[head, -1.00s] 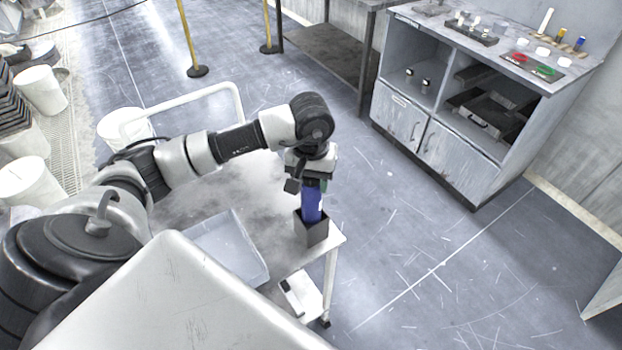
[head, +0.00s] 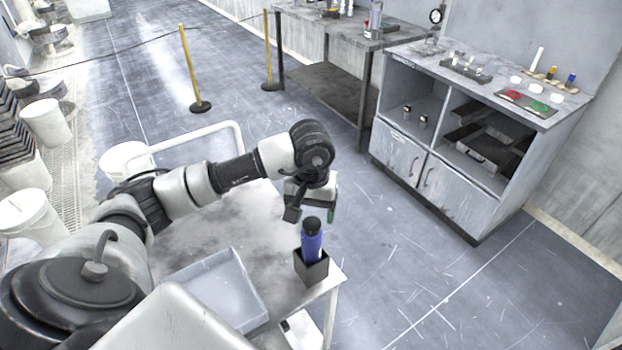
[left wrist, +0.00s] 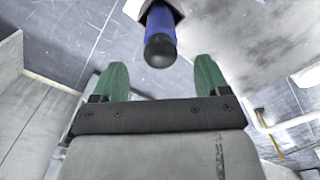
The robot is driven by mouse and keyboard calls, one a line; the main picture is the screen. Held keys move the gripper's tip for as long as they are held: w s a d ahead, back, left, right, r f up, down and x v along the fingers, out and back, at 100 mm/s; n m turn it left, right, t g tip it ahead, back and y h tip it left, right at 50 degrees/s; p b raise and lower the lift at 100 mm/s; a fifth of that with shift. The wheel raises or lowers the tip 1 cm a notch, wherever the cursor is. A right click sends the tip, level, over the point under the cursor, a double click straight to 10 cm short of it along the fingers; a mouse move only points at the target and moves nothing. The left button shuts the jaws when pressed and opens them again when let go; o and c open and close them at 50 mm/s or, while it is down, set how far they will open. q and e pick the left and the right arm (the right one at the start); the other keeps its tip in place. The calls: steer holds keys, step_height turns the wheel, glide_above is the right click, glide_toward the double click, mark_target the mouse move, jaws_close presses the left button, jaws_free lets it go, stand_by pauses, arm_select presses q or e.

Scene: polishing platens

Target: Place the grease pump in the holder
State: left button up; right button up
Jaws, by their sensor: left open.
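The grease pump (head: 312,243) is a blue cylinder with a black top. It stands upright in the dark square holder (head: 311,270) at the corner of the cart top. My left gripper (head: 313,214) is above the pump, with its fingers pointing down. In the left wrist view the pump (left wrist: 160,35) shows beyond the two green fingertips (left wrist: 158,78), which are apart with nothing between them. The pump's lower part is hidden inside the holder. My right gripper is not in view.
The cart top (head: 205,228) carries a shallow grey tray (head: 262,300) left of the holder. A grey cabinet (head: 440,180) with small items on top stands at the right. Yellow posts (head: 189,75) and white buckets (head: 47,122) stand at the back and left. Floor right of the cart is clear.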

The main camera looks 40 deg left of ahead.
arm_select(q)
step_height(320, 180, up, 10)
steer(key=b, duration=0.2)
steer(key=shift+f, duration=0.15)
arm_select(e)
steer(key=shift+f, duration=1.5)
